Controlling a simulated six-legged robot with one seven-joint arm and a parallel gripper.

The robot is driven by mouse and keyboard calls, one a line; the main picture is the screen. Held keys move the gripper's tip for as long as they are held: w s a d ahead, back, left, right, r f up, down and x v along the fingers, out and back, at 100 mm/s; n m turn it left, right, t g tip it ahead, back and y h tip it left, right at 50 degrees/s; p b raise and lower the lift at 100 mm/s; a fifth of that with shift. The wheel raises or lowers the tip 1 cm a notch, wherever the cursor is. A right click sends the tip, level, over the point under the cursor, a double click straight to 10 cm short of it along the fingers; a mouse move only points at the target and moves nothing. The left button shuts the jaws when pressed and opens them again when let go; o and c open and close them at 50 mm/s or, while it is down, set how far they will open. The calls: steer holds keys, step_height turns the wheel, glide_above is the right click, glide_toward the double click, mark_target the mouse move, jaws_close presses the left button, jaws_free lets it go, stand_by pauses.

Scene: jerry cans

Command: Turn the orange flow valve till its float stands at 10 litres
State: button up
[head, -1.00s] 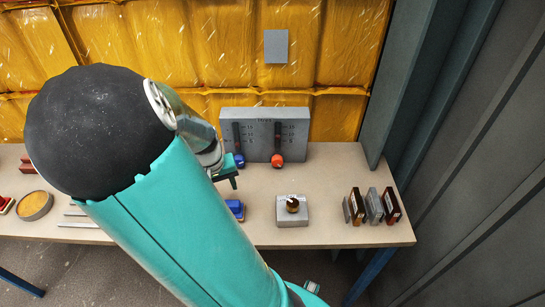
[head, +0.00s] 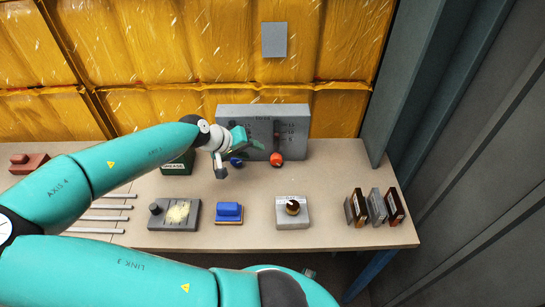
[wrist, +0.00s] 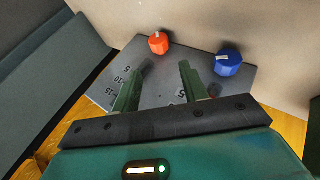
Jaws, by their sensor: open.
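The orange flow valve (head: 277,159) is a round knob at the foot of the right-hand scale on the grey flow panel (head: 240,111). A blue valve (head: 236,161) sits at the foot of the left-hand scale. In the wrist view the orange valve (wrist: 158,43) lies beyond the finger tips, and the blue valve (wrist: 228,63) is to its right. My gripper (head: 260,146) is in front of the panel, left of and above the orange valve, not touching it. It is open and empty in the wrist view (wrist: 163,68).
The panel stands at the back of the bench (head: 345,215) against a yellow wall. Several upright blocks (head: 375,206) stand at the right.

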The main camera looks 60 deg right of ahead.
mark_target(273, 158)
steer(key=x, duration=1.2)
steer(key=shift+s, duration=0.1)
steer(key=c, duration=0.7)
